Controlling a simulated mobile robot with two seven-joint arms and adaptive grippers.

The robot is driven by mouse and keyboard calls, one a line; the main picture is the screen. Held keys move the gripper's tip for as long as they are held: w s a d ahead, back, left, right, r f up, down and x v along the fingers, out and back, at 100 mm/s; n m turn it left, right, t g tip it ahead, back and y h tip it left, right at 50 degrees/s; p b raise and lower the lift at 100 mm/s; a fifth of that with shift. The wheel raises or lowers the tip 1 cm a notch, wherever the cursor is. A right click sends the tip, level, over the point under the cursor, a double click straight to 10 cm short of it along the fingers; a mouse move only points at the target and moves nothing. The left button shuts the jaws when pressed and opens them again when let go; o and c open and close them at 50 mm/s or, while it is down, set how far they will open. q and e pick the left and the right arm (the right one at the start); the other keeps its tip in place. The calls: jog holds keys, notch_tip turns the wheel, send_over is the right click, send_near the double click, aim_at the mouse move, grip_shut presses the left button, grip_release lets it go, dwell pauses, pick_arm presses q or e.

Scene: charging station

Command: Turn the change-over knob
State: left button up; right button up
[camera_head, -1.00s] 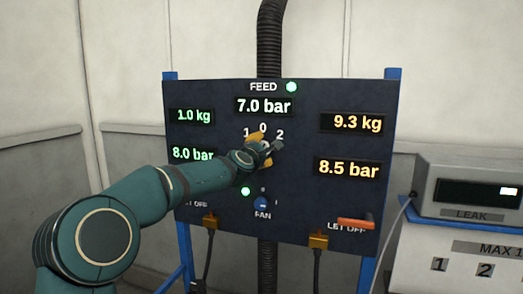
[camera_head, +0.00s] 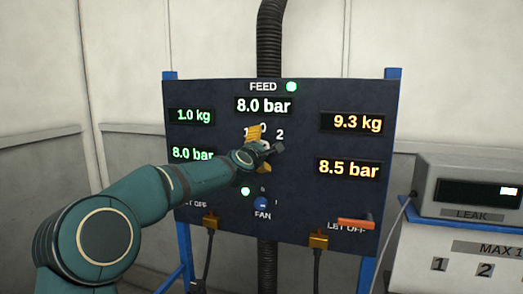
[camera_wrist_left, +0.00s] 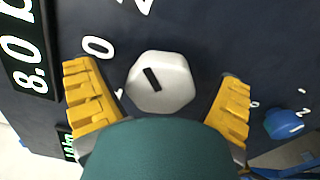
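The change-over knob (camera_wrist_left: 160,82) is a pale silver, many-sided knob on the dark panel. In the head view my gripper largely hides the knob. My left gripper (camera_head: 259,150) is at the knob, its yellow fingers on either side with a visible gap to each, so it is open. The FEED display (camera_head: 264,105) reads 8.0 bar, with a green lamp (camera_head: 291,87) beside it. My right gripper is not in view.
A blue FAN knob (camera_head: 262,203) sits just below, also in the left wrist view (camera_wrist_left: 284,123). An orange LET OFF lever (camera_head: 356,223) is at lower right. The left displays read 1.0 kg and 8.0 bar, the right 9.3 kg and 8.5 bar. A LEAK box (camera_head: 470,190) stands right.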

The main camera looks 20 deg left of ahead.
pick_arm(q)
jog(key=shift+s, duration=0.15)
jog(key=s, duration=1.1)
jog(key=shift+s+a, duration=0.2)
jog(key=shift+s, duration=0.2)
jog(key=shift+f, duration=0.1)
